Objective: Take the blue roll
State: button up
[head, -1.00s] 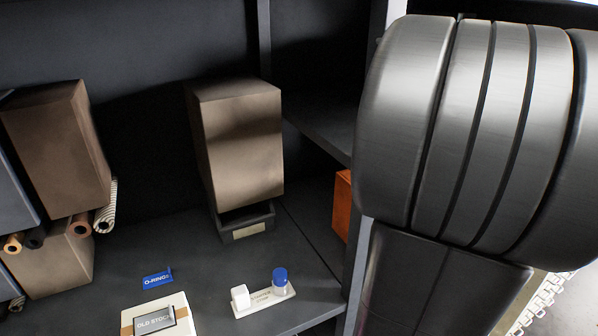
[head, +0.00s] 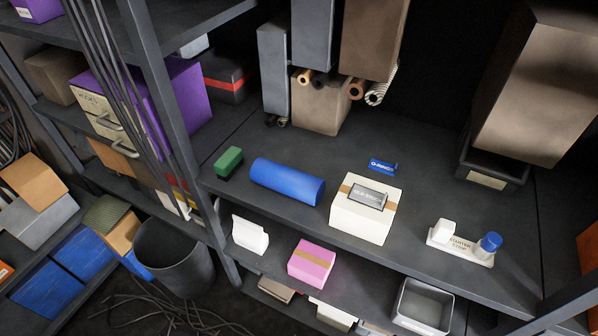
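The blue roll (head: 287,181) lies on its side on the dark shelf, near the shelf's front edge, in the head view. It sits between a small green block and a white box, apart from both. Its right end points toward the white box. Nothing covers it. My gripper is not in view.
On the same shelf stand the green block (head: 229,161), the white box (head: 364,211) with a grey label, a blue O-rings tag (head: 382,166) and a white stand with a blue cap (head: 461,243). A dark upright post (head: 178,130) and hanging cables are to the left. Rolled tubes (head: 357,89) stick out behind.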

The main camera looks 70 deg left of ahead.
aim_at(309, 189)
jog(key=k+j+u, duration=0.1)
jog(key=k+u, duration=0.15)
jog(key=u, duration=0.15)
jog(key=k+j+u, duration=0.15)
jog(key=u, duration=0.2)
jog(key=k+j+u, duration=0.25)
jog(key=u, duration=0.15)
jog(key=i+l+u, duration=0.2)
jog(key=i+u, duration=0.15)
